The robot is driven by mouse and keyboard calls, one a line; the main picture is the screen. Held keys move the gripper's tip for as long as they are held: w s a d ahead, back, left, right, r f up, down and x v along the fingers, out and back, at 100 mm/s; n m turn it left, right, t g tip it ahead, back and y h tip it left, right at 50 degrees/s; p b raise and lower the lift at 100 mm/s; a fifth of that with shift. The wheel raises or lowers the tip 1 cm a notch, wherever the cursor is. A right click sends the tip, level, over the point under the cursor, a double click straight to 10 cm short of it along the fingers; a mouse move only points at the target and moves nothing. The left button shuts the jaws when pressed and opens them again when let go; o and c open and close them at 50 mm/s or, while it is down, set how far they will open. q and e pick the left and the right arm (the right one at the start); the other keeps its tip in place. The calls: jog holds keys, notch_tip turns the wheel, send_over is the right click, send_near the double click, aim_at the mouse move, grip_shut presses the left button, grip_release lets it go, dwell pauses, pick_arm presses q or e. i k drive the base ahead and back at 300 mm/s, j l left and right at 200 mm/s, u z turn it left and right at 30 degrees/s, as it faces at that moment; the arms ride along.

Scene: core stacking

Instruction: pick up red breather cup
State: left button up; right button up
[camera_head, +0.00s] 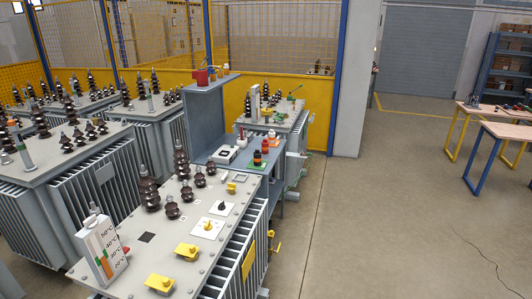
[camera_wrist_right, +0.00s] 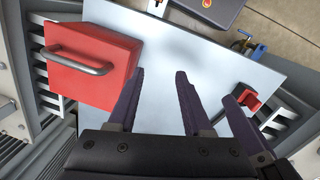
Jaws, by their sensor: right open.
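My right gripper (camera_wrist_right: 160,82) shows in the right wrist view with its dark purple fingers apart and nothing between them. They are over a pale flat surface (camera_wrist_right: 205,62). A red box-shaped thing with a grey bar handle (camera_wrist_right: 104,82) is left of the fingers, apart from them. A small red piece (camera_wrist_right: 249,99) shows at the right, close beside a finger prong. In the head view, a red object (camera_head: 201,78) stands on the grey-blue stand's upper shelf. I cannot tell which red thing is the breather cup. My left gripper is not in view.
The stand (camera_head: 203,110) is among grey transformers with dark insulators, such as the near one (camera_head: 160,225). Its lower shelf holds a white device (camera_head: 225,154) and small red and black items (camera_head: 265,145). Open floor (camera_head: 400,200) lies to the right.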

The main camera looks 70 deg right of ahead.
aim_at(265, 144)
jog(key=z, duration=2.35)
